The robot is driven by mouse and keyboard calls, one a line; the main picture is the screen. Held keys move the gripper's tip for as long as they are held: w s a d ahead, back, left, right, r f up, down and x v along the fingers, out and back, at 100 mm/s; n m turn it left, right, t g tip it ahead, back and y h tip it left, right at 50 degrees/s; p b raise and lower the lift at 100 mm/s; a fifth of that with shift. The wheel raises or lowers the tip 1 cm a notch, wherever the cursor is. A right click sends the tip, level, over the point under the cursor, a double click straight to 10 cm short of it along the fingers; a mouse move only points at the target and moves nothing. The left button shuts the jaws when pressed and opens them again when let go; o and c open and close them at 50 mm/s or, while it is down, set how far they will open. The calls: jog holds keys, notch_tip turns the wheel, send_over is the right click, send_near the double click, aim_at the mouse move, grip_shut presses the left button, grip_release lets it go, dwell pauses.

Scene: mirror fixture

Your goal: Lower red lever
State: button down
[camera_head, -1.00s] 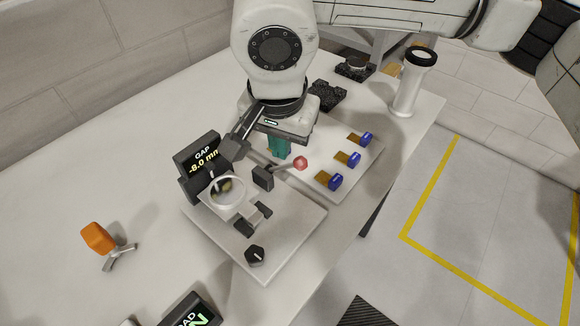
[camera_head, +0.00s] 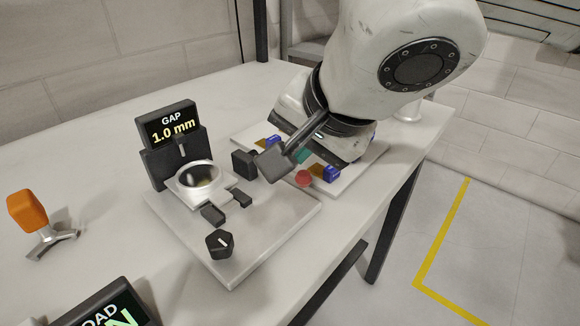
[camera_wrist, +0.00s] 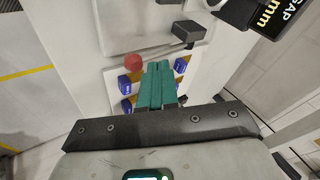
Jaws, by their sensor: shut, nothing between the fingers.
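The red lever's round knob (camera_head: 303,179) sits to the right of its black block (camera_head: 244,164) on the fixture plate (camera_head: 262,245). My wrist hides most of its stem in the head view. In the wrist view the red knob (camera_wrist: 134,62) lies left of the fingertips, with the black block (camera_wrist: 187,33) above them. My gripper (camera_wrist: 158,66) has its teal fingers shut together with nothing between them, close to the stem; I cannot tell whether they touch it. A bit of teal shows beside my gripper in the head view (camera_head: 303,156). The gap display (camera_head: 168,124) reads 1.0 mm.
The round mirror mount (camera_head: 200,180) and a black dial (camera_head: 220,243) stand on the fixture plate. Blue-tipped pieces (camera_head: 332,174) sit on a white plate behind my gripper.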

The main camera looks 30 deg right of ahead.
jog(key=shift+s+d+f+t+b, duration=0.15)
jog(key=shift+f+t+b, duration=0.25)
jog(key=shift+b, duration=0.5)
jog(key=shift+s+a+f+t+b, duration=0.1)
jog(key=shift+s+f+t+b, duration=0.25)
jog(key=shift+b, duration=0.6)
jog(key=shift+d+f+t+b, duration=0.1)
jog(key=shift+f+t+b, duration=0.25)
jog(key=shift+b, duration=0.55)
jog(key=shift+s+f+y+b, duration=0.1)
jog(key=shift+f+y+b, duration=0.1)
jog(key=shift+y+b, duration=0.1)
jog(key=shift+r, duration=0.1)
jog(key=s+a+r+p, duration=0.1)
jog(key=s+r+p, duration=0.2)
jog(key=s+r, duration=0.3)
notch_tip(320, 180, up, 5)
jog(key=shift+s+a+f, duration=0.15)
jog(key=shift+a+f, duration=0.05)
jog(key=shift+a, duration=0.1)
jog(key=shift+f, duration=0.1)
